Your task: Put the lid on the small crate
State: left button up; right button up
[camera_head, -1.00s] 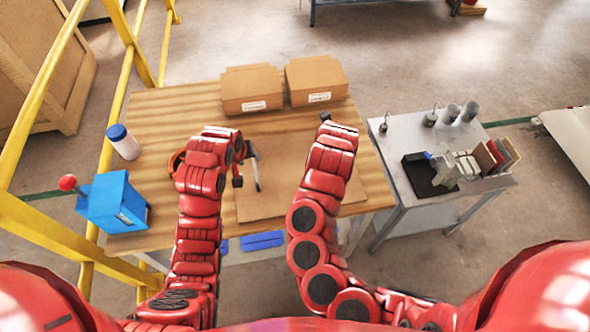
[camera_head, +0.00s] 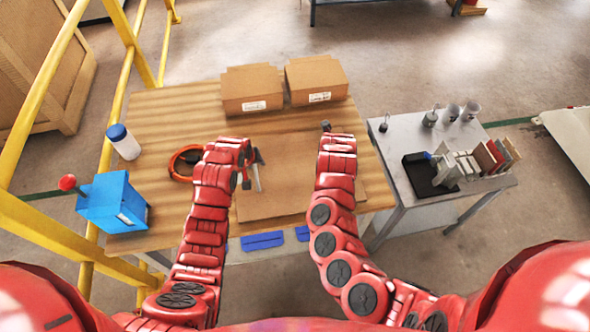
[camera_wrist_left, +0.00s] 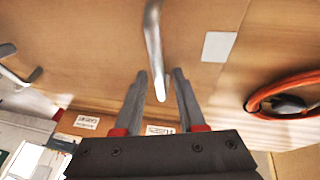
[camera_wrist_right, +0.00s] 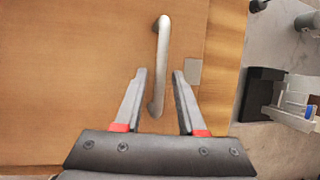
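A flat brown board with metal bar handles, which looks like the lid (camera_head: 285,205), lies on the wooden table. My left gripper (camera_wrist_left: 159,85) is open above it; one grey handle (camera_wrist_left: 153,45) ends between its fingertips in the left wrist view. My right gripper (camera_wrist_right: 160,85) is open, with another handle (camera_wrist_right: 162,60) reaching between its fingers in the right wrist view. Neither gripper is closed on a handle. In the head view, the red arms hide much of both grippers. I cannot tell which thing is the small crate.
Two cardboard boxes (camera_head: 251,91) (camera_head: 316,80) stand at the table's back. An orange cable coil (camera_head: 184,164), white bottle (camera_head: 123,142) and blue box (camera_head: 113,201) are at left. A grey side table (camera_head: 400,140) with tools stands right. Yellow rails (camera_head: 108,150) edge the left.

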pick_arm(q)
grip_shut()
pick_arm(e)
grip_shut()
dwell(0.9)
